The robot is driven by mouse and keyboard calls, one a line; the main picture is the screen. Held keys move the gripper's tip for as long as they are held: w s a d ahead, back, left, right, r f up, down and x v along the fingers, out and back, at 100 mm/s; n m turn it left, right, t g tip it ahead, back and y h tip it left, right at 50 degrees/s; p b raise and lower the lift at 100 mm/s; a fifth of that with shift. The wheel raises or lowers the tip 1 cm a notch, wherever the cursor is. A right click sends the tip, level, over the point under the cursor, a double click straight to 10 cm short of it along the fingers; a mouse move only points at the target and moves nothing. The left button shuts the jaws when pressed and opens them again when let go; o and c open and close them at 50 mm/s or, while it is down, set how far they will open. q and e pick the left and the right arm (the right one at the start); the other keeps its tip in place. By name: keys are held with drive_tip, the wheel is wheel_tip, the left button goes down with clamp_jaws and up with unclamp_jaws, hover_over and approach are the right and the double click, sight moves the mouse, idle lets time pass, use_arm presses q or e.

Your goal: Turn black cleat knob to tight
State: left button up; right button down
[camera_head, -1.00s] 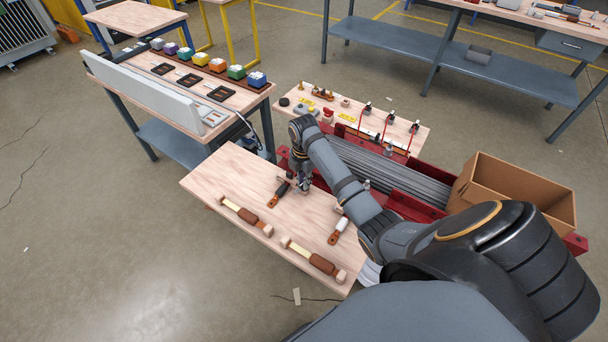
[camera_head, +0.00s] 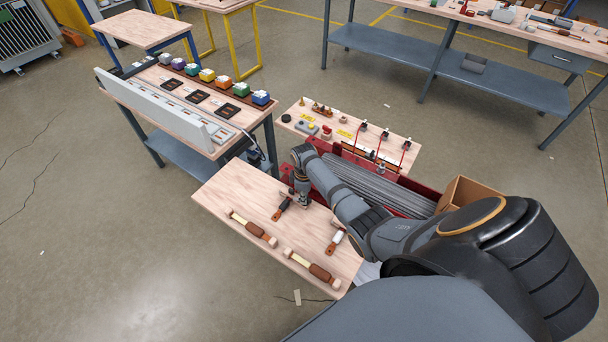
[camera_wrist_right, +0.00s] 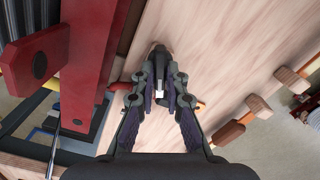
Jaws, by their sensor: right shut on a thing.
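The black cleat knob (camera_head: 284,205) is a dark handle with an orange-brown end, lying on the near wooden table in the head view. My right gripper (camera_head: 302,199) is low over the table beside its upper end. In the right wrist view my right gripper (camera_wrist_right: 162,80) has its fingers close together around a dark piece with a small pale part, which looks like the knob. The fingers hide much of it, and its turn angle cannot be told. An orange-brown bit (camera_wrist_right: 201,107) shows beside the right finger. My left gripper is not in view.
A similar white-handled piece (camera_head: 336,240) and two wooden-ended tools (camera_head: 253,228) (camera_head: 312,266) lie on the near table (camera_head: 232,185). Red framework (camera_wrist_right: 95,60) stands close on the left in the wrist view. A cardboard box (camera_head: 462,191) is behind my right arm.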

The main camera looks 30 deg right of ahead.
drive_tip(key=m+p, duration=0.2)
drive_tip(key=m, duration=0.2)
drive_tip(key=shift+d+m, duration=0.1)
drive_tip(key=shift+m, duration=0.3)
idle(0.4)
drive_tip(key=c, duration=1.4)
unclamp_jaws()
drive_tip(key=shift+r, duration=0.1)
wheel_tip(320, 180, up, 12)
drive_tip(key=shift+f, duration=0.1)
